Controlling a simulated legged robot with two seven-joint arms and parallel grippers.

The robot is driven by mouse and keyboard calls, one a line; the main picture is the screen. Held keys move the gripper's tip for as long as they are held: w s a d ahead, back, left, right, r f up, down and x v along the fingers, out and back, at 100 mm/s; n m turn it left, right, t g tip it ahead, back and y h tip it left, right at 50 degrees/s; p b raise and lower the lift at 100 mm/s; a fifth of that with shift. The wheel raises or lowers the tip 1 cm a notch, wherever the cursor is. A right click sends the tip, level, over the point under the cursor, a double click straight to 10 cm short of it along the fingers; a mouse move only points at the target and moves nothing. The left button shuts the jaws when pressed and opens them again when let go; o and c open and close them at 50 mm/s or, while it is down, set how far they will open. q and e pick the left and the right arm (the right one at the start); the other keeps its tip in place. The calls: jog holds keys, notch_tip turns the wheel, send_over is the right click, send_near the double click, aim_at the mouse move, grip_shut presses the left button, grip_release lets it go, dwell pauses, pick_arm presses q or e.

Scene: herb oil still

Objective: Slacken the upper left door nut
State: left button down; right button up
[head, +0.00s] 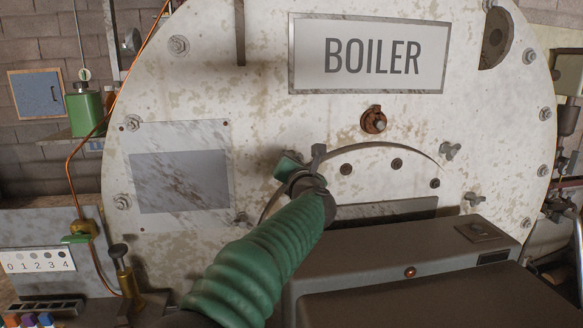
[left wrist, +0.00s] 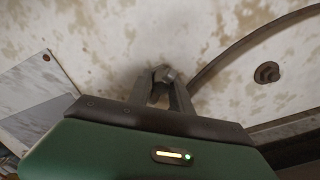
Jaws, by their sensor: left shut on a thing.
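The round boiler door (head: 372,182) sits low on the pale, stained boiler front, its upper edge marked by a curved rim. My left gripper (left wrist: 160,82) is shut on a grey metal nut (left wrist: 164,73) just outside this rim, at the door's upper left. In the head view my green-sleeved left arm and gripper (head: 296,168) reach up to that spot and hide the nut. My right gripper is not in view.
A BOILER sign (head: 370,54) and a rusty fitting (head: 373,120) are above the door. A plate (head: 180,178) is on the left. A dark box (head: 400,255) stands low in front, right of my arm. A copper pipe (head: 72,160) runs at the far left.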

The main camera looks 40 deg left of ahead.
pick_arm(q)
jog(key=shift+w+d+f, duration=0.1)
jog(key=shift+f, duration=0.1)
dwell(0.3)
jog(key=c, duration=1.3)
grip_release()
jog(key=shift+w, duration=0.1)
jog(key=v, duration=1.6)
jog(key=shift+d+b, duration=0.3)
jog(key=shift+d, duration=0.05)
